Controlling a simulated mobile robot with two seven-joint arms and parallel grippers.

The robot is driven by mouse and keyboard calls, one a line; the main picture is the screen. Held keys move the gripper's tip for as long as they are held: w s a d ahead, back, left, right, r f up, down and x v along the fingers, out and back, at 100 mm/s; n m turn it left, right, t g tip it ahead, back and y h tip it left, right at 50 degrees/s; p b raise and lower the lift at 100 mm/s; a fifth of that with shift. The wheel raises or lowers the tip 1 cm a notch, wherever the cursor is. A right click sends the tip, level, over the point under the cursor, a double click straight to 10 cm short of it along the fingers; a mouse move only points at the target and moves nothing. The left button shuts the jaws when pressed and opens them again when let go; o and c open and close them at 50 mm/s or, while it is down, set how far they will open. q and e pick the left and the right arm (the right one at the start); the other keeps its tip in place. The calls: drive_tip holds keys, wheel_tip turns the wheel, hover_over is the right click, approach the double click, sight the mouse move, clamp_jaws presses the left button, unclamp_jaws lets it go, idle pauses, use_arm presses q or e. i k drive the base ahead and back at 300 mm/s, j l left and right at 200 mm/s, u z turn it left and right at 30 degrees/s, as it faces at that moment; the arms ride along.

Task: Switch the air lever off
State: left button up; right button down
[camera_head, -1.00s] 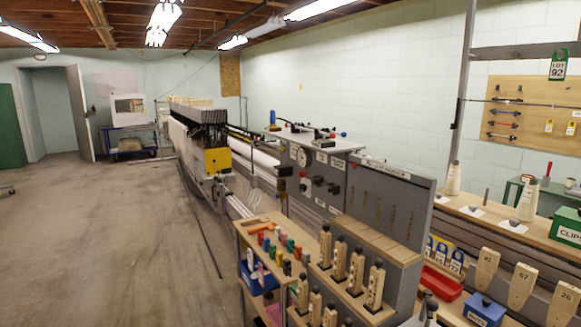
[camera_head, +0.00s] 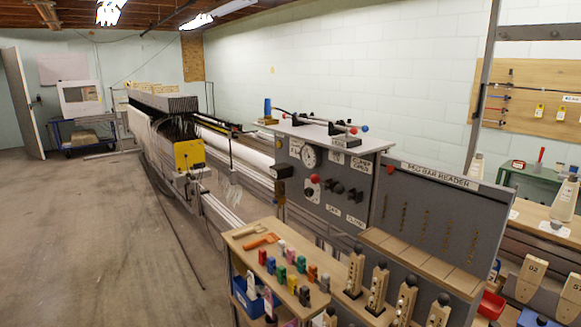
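A grey control cabinet (camera_head: 345,170) stands right of centre, with a round white gauge (camera_head: 309,156) on its front. Below the gauge are a red knob (camera_head: 315,178) and several black knobs (camera_head: 338,188). Several white labels are on the cabinet, most too small to read surely. I cannot tell which of these parts is the air lever or how it is set. Neither of my grippers is in view.
A wooden shelf unit (camera_head: 262,236) with coloured small parts stands in front of the cabinet. A grey reader panel (camera_head: 425,215) with wooden-handled tools before it is at right. A long machine with a yellow end (camera_head: 188,154) runs back. The floor (camera_head: 90,240) at left is clear.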

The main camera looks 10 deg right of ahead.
sight(315, 179)
drive_tip(key=i+j, duration=0.3)
drive_tip(key=i, duration=0.15)
drive_tip(key=i+j+u, duration=0.1)
drive_tip(key=i+j, duration=0.2)
drive_tip(key=i, duration=0.1)
